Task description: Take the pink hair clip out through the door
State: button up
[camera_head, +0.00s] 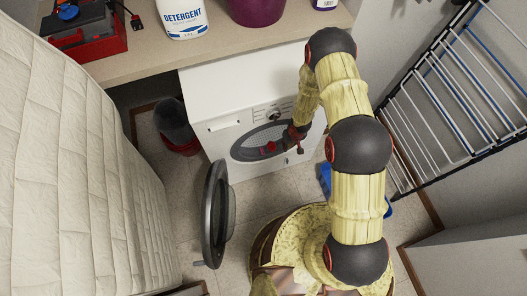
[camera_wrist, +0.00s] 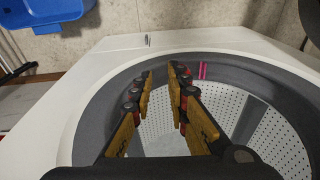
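The pink hair clip (camera_wrist: 202,70) shows in the wrist view as a small pink piece at the dark rim of the washing machine's opening. It lies just right of my fingertips and apart from them. My gripper (camera_wrist: 160,74) has its two fingers apart with nothing between them. In the head view my gripper (camera_head: 286,140) is at the round opening of the white washing machine (camera_head: 222,95). I cannot clearly tell the clip from my gripper's red parts there. The washer door (camera_head: 218,212) stands swung open to the left.
A quilted mattress (camera_head: 70,170) stands along the left. A drying rack (camera_head: 455,95) leans at the right. A blue basin (camera_wrist: 45,14) lies on the floor beside the washer. A dark bucket (camera_head: 173,120) stands left of it. A counter with detergent (camera_head: 181,17) is above.

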aim_at(262, 150)
jog(key=a+f+y, duration=0.1)
jog(key=a+f, duration=0.1)
jog(key=a, duration=0.1)
jog(key=w+a+f+t+y, duration=0.1)
jog(key=a+f, duration=0.1)
jog(key=f, duration=0.1)
jog(key=w+a+f+t+y, duration=0.1)
jog(key=a+f, duration=0.1)
jog(key=a, duration=0.1)
jog(key=shift+w+a+f+y, duration=0.2)
jog(key=shift+a+f+y, duration=0.1)
jog(key=shift+a+y, duration=0.1)
jog(key=b+x, duration=0.4)
jog(key=x, duration=0.3)
jog(key=shift+a+f, duration=0.1)
jog(key=shift+f, duration=0.2)
jog(key=shift+r, duration=0.1)
jog(key=shift+c, duration=0.5)
jog(key=shift+c, duration=1.2)
